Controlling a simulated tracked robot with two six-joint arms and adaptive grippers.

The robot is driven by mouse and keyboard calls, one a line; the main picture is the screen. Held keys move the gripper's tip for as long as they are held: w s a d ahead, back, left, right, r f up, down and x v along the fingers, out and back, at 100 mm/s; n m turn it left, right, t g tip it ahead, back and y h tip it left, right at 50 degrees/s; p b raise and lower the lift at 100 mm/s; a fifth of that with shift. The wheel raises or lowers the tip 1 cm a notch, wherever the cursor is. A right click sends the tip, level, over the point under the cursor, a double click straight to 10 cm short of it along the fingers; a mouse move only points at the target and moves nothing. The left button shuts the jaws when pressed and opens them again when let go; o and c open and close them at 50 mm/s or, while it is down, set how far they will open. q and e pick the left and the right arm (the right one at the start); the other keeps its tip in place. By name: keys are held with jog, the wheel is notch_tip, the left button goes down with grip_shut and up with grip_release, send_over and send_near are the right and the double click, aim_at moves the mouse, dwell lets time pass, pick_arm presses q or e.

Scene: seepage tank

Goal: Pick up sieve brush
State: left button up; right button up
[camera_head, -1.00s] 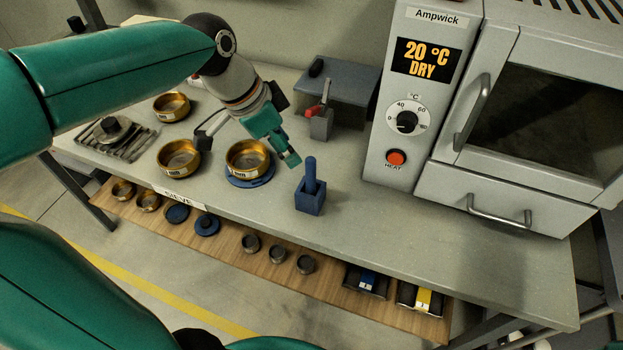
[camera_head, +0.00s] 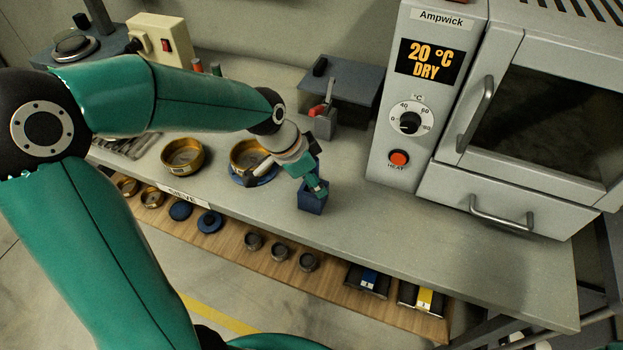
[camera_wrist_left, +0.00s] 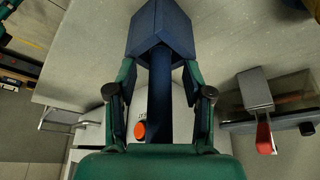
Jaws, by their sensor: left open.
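The sieve brush stands upright in its blue square holder (camera_head: 311,204) on the bench; its blue handle (camera_wrist_left: 160,92) shows clearly in the left wrist view. My left gripper (camera_head: 318,190) is at the brush, just above the holder. In the wrist view the gripper (camera_wrist_left: 159,80) is open, with one finger on each side of the handle and gaps between. The holder also shows in that view (camera_wrist_left: 160,32), beyond the fingertips. In the head view the gripper hides much of the handle. My right gripper is not in view.
A brass sieve (camera_head: 246,157) on a blue base stands left of the holder, with another brass sieve (camera_head: 182,156) further left. A grey device with a red lever (camera_head: 322,118) stands behind. The oven (camera_head: 395,185) is at the right. The bench in front of the oven is clear.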

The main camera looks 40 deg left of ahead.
pick_arm(q)
grip_shut()
jog(key=shift+r, duration=0.1)
dwell(0.3)
